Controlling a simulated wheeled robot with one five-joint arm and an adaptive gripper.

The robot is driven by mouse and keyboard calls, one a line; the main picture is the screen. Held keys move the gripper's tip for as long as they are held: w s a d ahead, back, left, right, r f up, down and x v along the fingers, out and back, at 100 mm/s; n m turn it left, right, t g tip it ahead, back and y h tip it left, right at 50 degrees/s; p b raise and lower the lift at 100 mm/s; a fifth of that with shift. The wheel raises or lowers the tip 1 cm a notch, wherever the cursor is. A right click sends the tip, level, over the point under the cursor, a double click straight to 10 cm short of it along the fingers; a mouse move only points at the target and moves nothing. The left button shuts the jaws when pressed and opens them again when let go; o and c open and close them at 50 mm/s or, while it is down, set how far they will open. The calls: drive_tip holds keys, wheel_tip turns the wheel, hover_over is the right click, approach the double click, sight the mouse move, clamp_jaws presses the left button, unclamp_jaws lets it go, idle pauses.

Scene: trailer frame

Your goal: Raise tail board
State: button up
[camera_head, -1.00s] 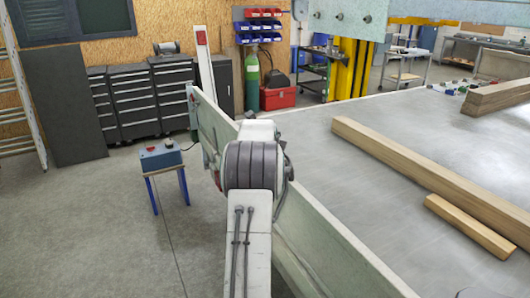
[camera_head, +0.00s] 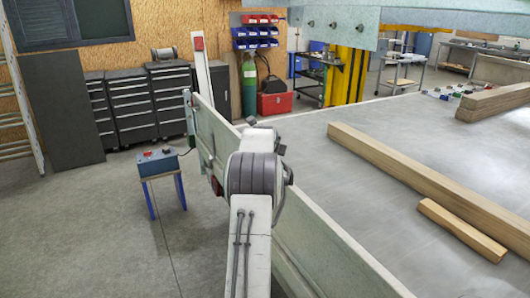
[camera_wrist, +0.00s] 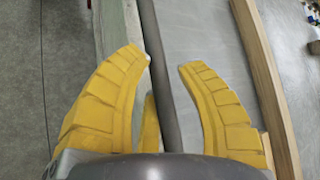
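The tail board (camera_head: 330,262) is a long pale grey-green panel along the left edge of the trailer bed (camera_head: 300,135). Its far part (camera_head: 212,128) shows left of my arm, and my arm hides its middle. In the wrist view, a pale long edge (camera_wrist: 118,22), apparently the board's, runs up beside my left finger. My gripper (camera_wrist: 163,62) has yellow fingers spread apart, with nothing held between them. A dark grey strip (camera_wrist: 157,45) runs between the fingertips; I cannot tell whether they touch it. My arm hides the gripper in the head view.
Wooden beams (camera_head: 410,180) lie on the bed to the right. A small control box (camera_head: 158,161) on a blue-legged stand is left of the board. Drawer cabinets (camera_head: 155,102) and a red toolbox (camera_head: 275,104) stand behind. The floor at left is clear.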

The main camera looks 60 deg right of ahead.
drive_tip(key=shift+o, duration=0.4)
drive_tip(key=shift+s+d+r, duration=0.15)
drive_tip(key=shift+s+r, duration=0.1)
drive_tip(key=shift+s, duration=0.1)
drive_tip(key=shift+s+a+r, duration=0.25)
drive_tip(key=shift+a+r, duration=0.2)
drive_tip(key=shift+a, duration=0.05)
drive_tip(key=v, duration=1)
drive_tip(key=shift+a, duration=0.35)
drive_tip(key=shift+w+f, duration=0.15)
